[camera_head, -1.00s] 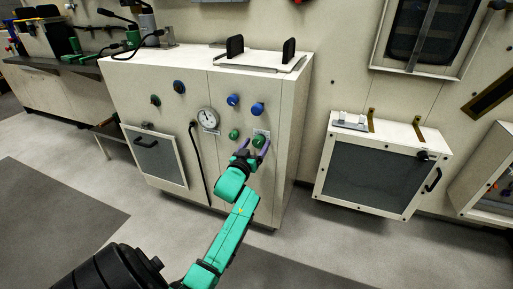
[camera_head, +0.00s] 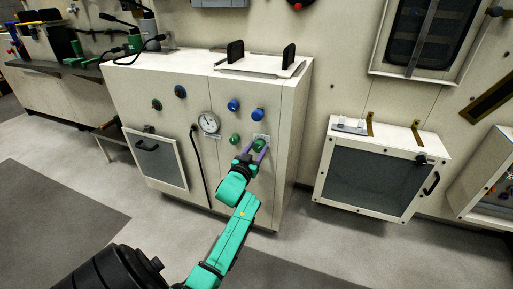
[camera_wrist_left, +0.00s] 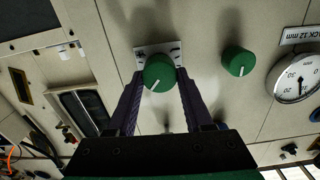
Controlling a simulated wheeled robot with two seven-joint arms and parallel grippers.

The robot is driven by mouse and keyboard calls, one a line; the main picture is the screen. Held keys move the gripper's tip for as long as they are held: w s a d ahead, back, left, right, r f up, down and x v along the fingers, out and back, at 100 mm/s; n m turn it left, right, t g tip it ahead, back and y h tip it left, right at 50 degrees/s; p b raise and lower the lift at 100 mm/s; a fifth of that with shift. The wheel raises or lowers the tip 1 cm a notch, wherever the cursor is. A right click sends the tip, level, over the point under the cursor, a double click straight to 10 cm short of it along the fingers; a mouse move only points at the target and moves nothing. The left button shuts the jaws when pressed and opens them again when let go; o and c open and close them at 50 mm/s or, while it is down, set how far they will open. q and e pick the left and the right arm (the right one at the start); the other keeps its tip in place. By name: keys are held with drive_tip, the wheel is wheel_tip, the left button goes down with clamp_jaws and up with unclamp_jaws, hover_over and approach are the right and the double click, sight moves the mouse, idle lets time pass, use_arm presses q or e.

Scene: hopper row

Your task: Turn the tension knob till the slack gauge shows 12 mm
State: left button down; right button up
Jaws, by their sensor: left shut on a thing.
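A green knob (camera_wrist_left: 158,72) with a white index line sits on a white scale plate (camera_wrist_left: 144,50) on the cabinet front. It also shows in the head view (camera_head: 258,145). My left gripper (camera_head: 256,148) is shut on this knob, one purple finger on each side; the fingers also show in the left wrist view (camera_wrist_left: 160,90). The round white slack gauge (camera_wrist_left: 293,78) is at the right of the wrist view, beside a label (camera_wrist_left: 303,36) ending in "12 mm". Its dark needle shows, but I cannot read its value surely. The gauge is small in the head view (camera_head: 208,122). My right gripper is not in view.
A second green knob (camera_wrist_left: 238,61) sits close beside the gripped one. Two blue knobs (camera_head: 233,105) (camera_head: 257,114) are above. A grey-windowed box (camera_head: 375,180) stands to the right, with floor between.

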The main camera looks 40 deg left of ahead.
use_arm(q)
drive_tip(key=shift+c, duration=1.5)
unclamp_jaws()
drive_tip(key=shift+s+d, duration=0.15)
drive_tip(key=shift+s, duration=0.2)
drive_tip(key=p+v, duration=0.2)
drive_tip(key=v, duration=1.1)
drive_tip(key=shift+s+d+p, duration=0.15)
drive_tip(key=shift+s+p, duration=0.15)
drive_tip(key=shift+s, duration=0.05)
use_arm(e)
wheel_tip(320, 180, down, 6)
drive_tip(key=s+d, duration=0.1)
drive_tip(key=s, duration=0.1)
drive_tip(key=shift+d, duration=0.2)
use_arm(q)
drive_tip(key=shift+f, duration=0.1)
